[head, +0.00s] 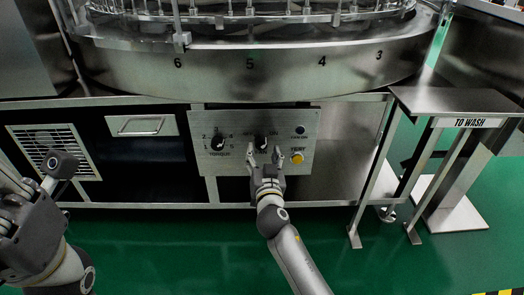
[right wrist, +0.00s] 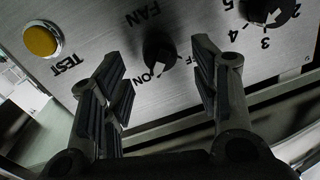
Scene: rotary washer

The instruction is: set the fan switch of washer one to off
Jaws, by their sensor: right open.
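The steel control panel (head: 310,140) is on the front of the washer, below the rotary table. Its black fan switch (head: 262,142) is a round knob between the numbered dial and the yellow TEST button. In the right wrist view the fan switch (right wrist: 158,47) shows its white mark close to the ON label; the OFF label is partly hidden by a finger. My right gripper (head: 265,156) is open in front of the knob, with one finger on each side in view; I cannot tell whether they touch it. My left gripper (head: 50,172) is at the left edge, its fingers unclear.
The numbered dial (head: 218,143) is left of the fan switch, and the yellow TEST button (head: 297,157) is right of it. A vented grille (head: 50,148) and a handled drawer (head: 141,126) are further left. A steel stand marked TO WASH (head: 470,123) is at right.

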